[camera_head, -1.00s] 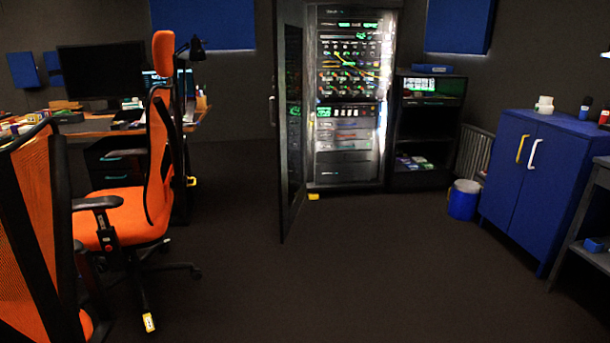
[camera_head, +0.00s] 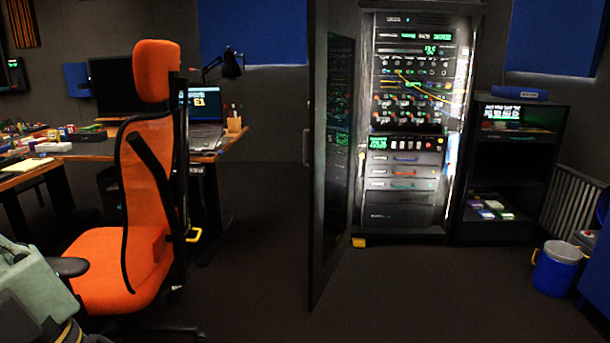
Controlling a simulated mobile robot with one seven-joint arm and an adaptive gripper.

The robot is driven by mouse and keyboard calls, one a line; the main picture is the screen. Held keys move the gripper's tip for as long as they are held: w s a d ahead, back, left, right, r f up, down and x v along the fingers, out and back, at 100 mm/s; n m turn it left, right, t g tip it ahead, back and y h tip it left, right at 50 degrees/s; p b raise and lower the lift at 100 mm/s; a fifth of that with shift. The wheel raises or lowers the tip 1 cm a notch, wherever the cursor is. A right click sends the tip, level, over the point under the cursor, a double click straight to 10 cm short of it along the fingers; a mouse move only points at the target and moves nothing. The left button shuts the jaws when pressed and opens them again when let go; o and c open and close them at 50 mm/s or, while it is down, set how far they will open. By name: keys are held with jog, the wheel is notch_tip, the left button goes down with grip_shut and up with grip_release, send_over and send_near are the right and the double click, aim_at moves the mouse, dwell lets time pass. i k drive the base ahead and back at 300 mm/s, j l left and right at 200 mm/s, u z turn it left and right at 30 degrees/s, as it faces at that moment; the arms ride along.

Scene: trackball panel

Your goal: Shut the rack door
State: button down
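The rack door (camera_head: 333,150) is a tall dark glazed panel with a black frame. It stands wide open, swung out toward me from the left side of the rack. A slim handle (camera_head: 309,130) shows on its left edge. The rack (camera_head: 413,215) is behind it to the right, its lit front full of panels, cables and drawers exposed. My gripper is not in view.
An orange office chair (camera_head: 105,265) stands at the left, before a cluttered desk (camera_head: 205,157). A low black shelf unit (camera_head: 507,140) adjoins the rack. A blue bucket (camera_head: 555,272) stands at the right. The dark floor (camera_head: 430,300) before the rack is clear.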

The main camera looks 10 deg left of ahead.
aim_at(337, 52)
jog(key=i+u, duration=0.35)
jog(key=i, duration=0.3)
jog(key=i+l+u, duration=0.15)
jog(key=i+u, duration=0.2)
jog(key=i, duration=0.35)
jog(key=i+j+z, duration=0.25)
jog(key=z, duration=0.25)
jog(key=i+j+z, duration=0.5)
jog(key=k+j+z, duration=0.1)
jog(key=j+z, duration=0.25)
jog(key=z, duration=0.15)
jog(key=k+j+z, duration=0.1)
jog(key=j+z, duration=0.2)
jog(key=z, duration=0.2)
